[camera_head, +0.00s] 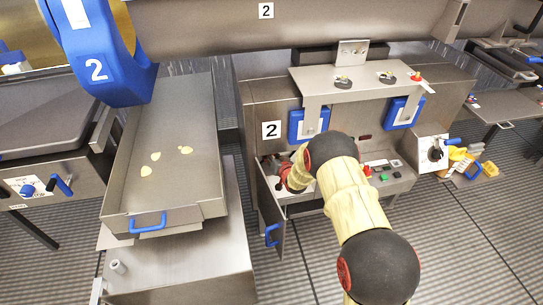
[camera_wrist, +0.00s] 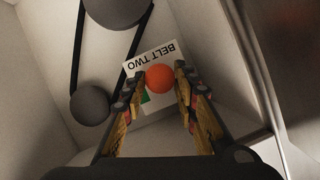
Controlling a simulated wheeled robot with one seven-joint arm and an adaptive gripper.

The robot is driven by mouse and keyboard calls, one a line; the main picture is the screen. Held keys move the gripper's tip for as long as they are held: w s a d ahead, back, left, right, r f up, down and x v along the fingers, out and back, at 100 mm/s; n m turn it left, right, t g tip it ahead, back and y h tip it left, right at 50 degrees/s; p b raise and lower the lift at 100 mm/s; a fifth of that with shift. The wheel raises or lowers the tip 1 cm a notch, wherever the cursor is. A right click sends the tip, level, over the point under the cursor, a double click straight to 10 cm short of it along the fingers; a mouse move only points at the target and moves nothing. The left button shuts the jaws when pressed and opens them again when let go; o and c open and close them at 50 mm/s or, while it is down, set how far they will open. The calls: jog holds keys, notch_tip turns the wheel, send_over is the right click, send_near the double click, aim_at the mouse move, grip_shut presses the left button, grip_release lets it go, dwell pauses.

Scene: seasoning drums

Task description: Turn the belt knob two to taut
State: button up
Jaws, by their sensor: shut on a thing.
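In the wrist view, the orange-red round belt knob (camera_wrist: 160,77) sits on a white plate (camera_wrist: 150,61) lettered BELT TWO, which appears upside down. A green patch (camera_wrist: 146,97) shows on the plate beside the knob. My gripper (camera_wrist: 158,82) has one finger on each side of the knob and is shut on it. A black belt (camera_wrist: 129,53) runs around dark round pulleys (camera_wrist: 90,104) to the left of the plate. In the head view, my arm reaches into an open cabinet (camera_head: 275,214) under station 2; the knob and fingertips are hidden there.
The cabinet door with a blue handle (camera_head: 271,235) stands open left of my arm. A control panel with buttons (camera_head: 383,175) is close on the right. A tray (camera_head: 130,190) with several yellow pieces lies to the left. Cabinet walls are close around my gripper.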

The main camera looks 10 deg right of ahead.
jog(key=c, duration=0.4)
jog(key=shift+d+m, duration=0.1)
jog(key=shift+m, duration=0.2)
jog(key=m+t+y, duration=0.1)
jog(key=m+t, duration=0.1)
jog(key=m, duration=0.5)
jog(key=f+m+t+y, duration=0.1)
jog(key=m+t, duration=0.2)
jog(key=m, duration=0.4)
jog(key=m+t+y, duration=0.1)
jog(key=m+t, duration=0.1)
jog(key=m, duration=0.6)
jog(key=shift+f, duration=0.35)
jog(key=shift+m, duration=0.3)
